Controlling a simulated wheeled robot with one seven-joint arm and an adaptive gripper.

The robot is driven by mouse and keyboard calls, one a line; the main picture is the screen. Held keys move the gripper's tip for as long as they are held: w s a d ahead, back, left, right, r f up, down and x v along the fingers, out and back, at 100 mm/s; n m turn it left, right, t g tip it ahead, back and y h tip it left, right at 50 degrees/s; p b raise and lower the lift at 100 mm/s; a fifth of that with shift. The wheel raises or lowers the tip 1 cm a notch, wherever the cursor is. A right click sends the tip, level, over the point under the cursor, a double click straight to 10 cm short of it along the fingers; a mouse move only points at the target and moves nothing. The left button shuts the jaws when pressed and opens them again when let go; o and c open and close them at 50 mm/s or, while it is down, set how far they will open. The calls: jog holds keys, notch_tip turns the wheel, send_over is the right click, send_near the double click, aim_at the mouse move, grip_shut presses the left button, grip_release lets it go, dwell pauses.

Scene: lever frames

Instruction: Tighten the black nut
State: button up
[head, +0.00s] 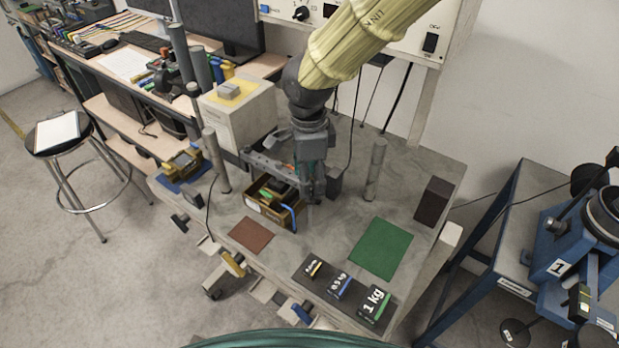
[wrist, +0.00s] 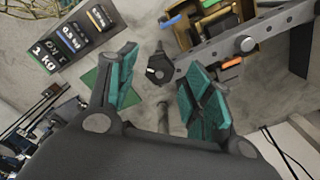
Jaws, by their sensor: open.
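The black nut (wrist: 158,70) shows in the wrist view as a small dark knob with a pale mark, near the end of a grey lever bar (wrist: 215,60). My gripper (wrist: 163,64) is open, with its teal-padded fingers to either side of the nut in this view. Whether the pads touch it I cannot tell; a gap shows on both sides. In the head view my gripper (head: 313,192) points down beside the lever bar (head: 268,166). I cannot make out the nut in the head view.
An open box (head: 267,206) with blocks stands beside my gripper. Labelled weights (head: 340,286) lie at the table's front, near a green mat (head: 381,248) and a brown mat (head: 250,234).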

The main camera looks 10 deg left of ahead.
jog(key=shift+f, duration=1.05)
jog(key=c, duration=1)
